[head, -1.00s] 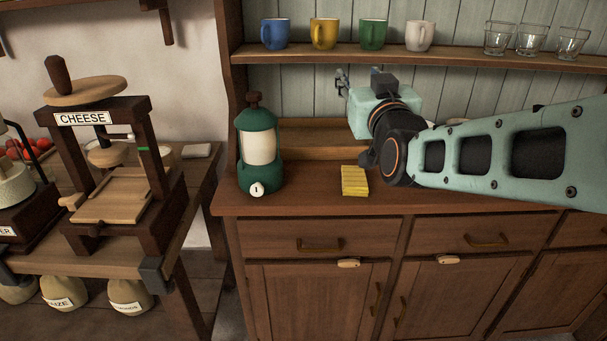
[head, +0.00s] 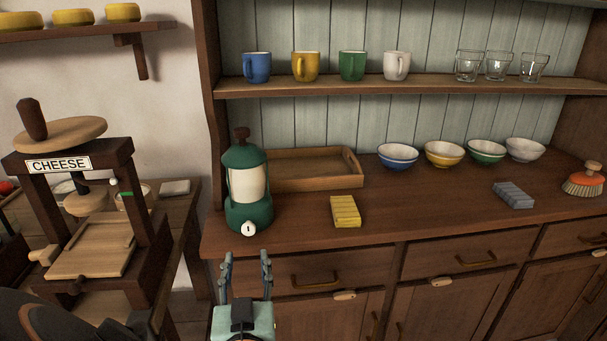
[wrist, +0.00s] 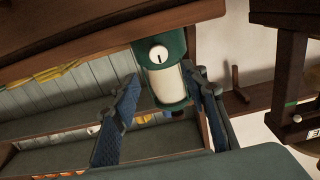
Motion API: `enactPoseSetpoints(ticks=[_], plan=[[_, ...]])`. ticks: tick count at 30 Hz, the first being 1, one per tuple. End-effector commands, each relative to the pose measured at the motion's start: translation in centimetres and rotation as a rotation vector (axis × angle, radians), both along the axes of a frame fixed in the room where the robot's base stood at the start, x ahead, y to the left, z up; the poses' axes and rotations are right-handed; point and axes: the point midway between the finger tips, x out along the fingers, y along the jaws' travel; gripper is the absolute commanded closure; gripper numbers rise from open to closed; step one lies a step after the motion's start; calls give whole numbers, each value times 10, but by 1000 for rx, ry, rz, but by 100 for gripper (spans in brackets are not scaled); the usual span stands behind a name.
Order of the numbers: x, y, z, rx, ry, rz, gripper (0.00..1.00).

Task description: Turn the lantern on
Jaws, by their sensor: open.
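The lantern (head: 247,186) is green with a pale cylindrical window and a dark brown top knob. It stands upright at the left end of the dresser counter. Its white round dial (head: 249,229) with a dark mark is on the front of the base. My gripper (head: 246,262) is open and empty, in front of and just below the dial, apart from it. In the wrist view the lantern (wrist: 167,86) appears upside down beyond the fingers, with its dial (wrist: 158,54) near the top. My open fingers (wrist: 165,95) show on both sides of the lantern window. The window looks pale.
A yellow block (head: 346,211) lies right of the lantern and a wooden tray (head: 310,185) behind it. Bowls (head: 444,153), a grey block (head: 513,195) and a brush (head: 583,180) stand further right. The cheese press (head: 85,210) is at left. Mugs (head: 305,67) line the shelf.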

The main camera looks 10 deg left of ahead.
Motion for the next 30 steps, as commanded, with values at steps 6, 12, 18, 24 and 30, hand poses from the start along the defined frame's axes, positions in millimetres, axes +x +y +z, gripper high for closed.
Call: enactPoseSetpoints(ticks=[6, 12, 18, 24, 30], plan=[[12, 1, -2, -2, -8, -6, 60], [50, 10, -2, -3, -8, -6, 60], [83, 18, -2, -3, -8, -5, 60], [99, 22, -2, -4, -6, -3, 60], [102, 23, -1, -4, -5, -3, 60]])
